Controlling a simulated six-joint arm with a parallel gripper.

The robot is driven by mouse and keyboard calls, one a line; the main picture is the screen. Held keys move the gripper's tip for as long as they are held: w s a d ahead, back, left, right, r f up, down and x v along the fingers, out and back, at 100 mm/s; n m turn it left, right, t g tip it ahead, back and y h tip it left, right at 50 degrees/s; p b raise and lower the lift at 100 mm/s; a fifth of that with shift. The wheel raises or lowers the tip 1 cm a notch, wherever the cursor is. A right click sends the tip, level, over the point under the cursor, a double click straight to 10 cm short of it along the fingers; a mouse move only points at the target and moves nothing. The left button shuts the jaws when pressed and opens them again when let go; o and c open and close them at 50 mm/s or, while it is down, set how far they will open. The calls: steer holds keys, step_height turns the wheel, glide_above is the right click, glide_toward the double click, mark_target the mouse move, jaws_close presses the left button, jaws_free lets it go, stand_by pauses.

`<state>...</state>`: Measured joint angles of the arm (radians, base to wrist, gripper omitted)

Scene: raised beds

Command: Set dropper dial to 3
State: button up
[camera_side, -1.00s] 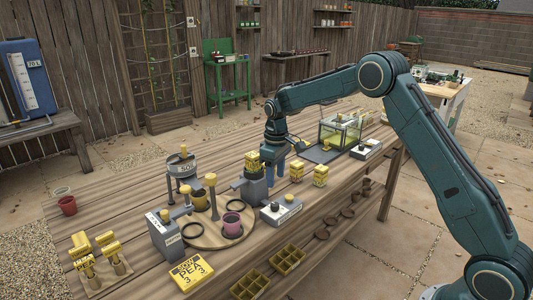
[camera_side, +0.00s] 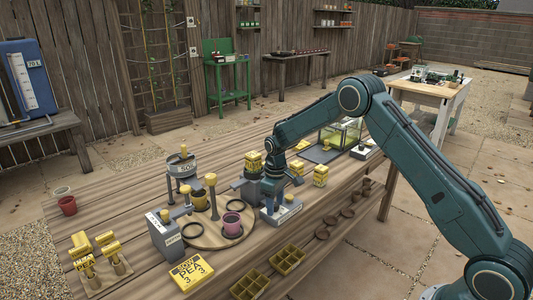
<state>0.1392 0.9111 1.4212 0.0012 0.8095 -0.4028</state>
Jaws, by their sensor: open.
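A low grey box with a pale top (camera_side: 289,211) sits on the bench right of the round wooden board. In the earlier view it shows small round knobs on top; now my gripper (camera_side: 281,199) covers most of them. My gripper points down over this box with its jaws open. I cannot tell whether the fingers touch a knob. A taller grey box (camera_side: 165,240) with a pale, marked sloping top and a yellow knob stands left of the board; its lettering is too small to read. A yellow card (camera_side: 191,272) reads SOW PEA 3 3.
Yellow blocks (camera_side: 320,175) stand behind my gripper. Yellow seed trays (camera_side: 288,260) lie at the front edge. A clear tank (camera_side: 340,133) stands farther back.

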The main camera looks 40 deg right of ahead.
steer(key=shift+c, duration=0.2)
steer(key=c, duration=1)
steer(key=shift+o, duration=0.2)
